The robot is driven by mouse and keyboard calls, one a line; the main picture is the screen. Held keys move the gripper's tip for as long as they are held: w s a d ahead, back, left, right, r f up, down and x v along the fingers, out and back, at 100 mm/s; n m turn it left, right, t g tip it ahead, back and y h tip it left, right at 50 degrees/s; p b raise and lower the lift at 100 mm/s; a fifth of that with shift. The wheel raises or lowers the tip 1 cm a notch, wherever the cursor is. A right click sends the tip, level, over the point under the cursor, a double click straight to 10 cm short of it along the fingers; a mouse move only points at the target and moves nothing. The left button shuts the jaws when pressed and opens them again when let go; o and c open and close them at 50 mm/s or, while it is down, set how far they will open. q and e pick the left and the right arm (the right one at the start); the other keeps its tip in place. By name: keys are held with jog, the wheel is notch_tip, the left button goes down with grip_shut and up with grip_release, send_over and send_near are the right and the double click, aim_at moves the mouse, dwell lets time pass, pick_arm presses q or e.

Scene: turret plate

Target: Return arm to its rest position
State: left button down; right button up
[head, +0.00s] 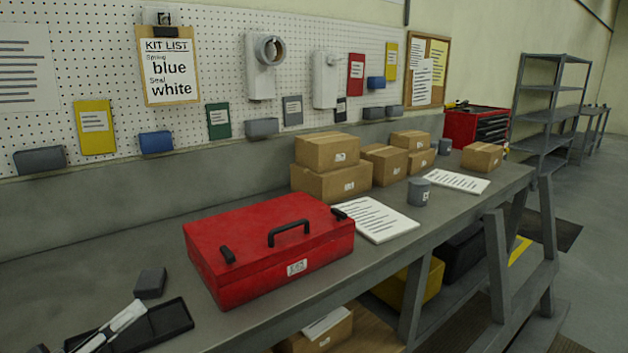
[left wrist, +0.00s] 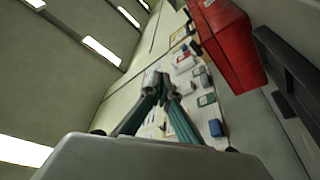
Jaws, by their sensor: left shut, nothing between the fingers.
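My left gripper (head: 136,308) reaches in at the bottom left of the head view, in front of a shallow black tray (head: 172,322) on the workbench. Only its front part shows there. In the left wrist view the left gripper (left wrist: 162,84) has its two fingers meeting at the tips, shut with nothing between them. Its height above the tray is hard to tell. The closed red toolbox (head: 272,252) stands to its right, apart from it, and also shows in the left wrist view (left wrist: 222,42). My right gripper is not in view.
A dark grey block (head: 151,283) lies behind the tray. Cardboard boxes (head: 330,186), paper sheets (head: 376,220) and a grey cup (head: 419,192) stand farther right on the workbench (head: 400,262). A pegboard with a kit list (head: 169,66) runs along the back.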

pick_arm(q)
jog(key=s+d+f+m+g+y, duration=0.1)
jog(key=s+d+f+y, duration=0.2)
jog(key=f, duration=1)
jog(key=s+d+f+m+g+y, duration=0.1)
jog(key=s+d+f+g+y, duration=0.1)
jog(key=f, duration=1.2)
jog(key=s+d+f+m+g+y, duration=0.1)
jog(key=s+d+f+y, duration=0.4)
jog(key=f, duration=0.9)
jog(key=shift+s+m+g+y, duration=0.3)
jog(key=shift+s+g+y, duration=0.35)
jog(key=shift+s, duration=0.45)
